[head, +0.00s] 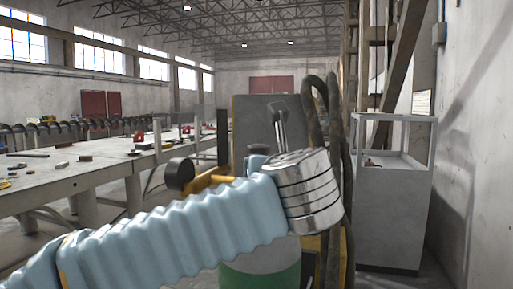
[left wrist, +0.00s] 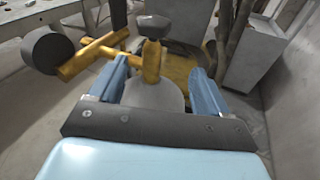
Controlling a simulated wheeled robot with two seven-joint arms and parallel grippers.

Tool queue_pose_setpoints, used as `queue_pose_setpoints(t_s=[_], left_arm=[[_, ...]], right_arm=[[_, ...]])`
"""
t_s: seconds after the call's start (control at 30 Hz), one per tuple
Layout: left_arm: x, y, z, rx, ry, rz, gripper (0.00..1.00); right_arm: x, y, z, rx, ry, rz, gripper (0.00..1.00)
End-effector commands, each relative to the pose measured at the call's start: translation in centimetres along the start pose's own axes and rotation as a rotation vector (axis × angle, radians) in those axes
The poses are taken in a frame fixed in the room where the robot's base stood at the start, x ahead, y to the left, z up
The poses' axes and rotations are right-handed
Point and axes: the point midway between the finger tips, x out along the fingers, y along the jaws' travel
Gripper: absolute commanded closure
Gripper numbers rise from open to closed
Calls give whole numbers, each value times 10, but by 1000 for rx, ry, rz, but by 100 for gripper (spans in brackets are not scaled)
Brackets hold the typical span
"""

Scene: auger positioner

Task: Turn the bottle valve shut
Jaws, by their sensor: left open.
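The gas bottle (head: 262,279) stands ahead, pale above and green below, partly behind my left arm in the head view. Its grey top also shows in the left wrist view (left wrist: 150,97). The brass valve (left wrist: 152,62) rises from it with a dark round knob (left wrist: 155,27) on top. A brass fitting (left wrist: 92,55) runs left to a round black part (left wrist: 46,50); it also shows in the head view (head: 207,181). My left gripper (left wrist: 160,66) is open, its blue fingers apart on either side of the valve stem, below the knob. Contact cannot be told. My right gripper is out of view.
Dark hoses (head: 333,130) hang just right of the bottle, by a grey panel (head: 255,112). A grey cabinet (head: 392,215) stands at the right. A long workbench (head: 75,178) with small items runs along the left.

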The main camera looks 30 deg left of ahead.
Motion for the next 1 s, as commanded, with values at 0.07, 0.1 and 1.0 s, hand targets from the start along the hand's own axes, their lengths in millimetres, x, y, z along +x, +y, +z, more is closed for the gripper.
queue_pose_setpoints(t_s=[0.07,0.1,1.0], left_arm=[[-16,-9,9,-44,-60,87,23],[-22,-10,13,-68,-86,121,23],[102,15,33,-107,-122,170,23]], right_arm=[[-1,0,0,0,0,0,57],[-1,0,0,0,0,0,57],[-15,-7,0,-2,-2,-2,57]])
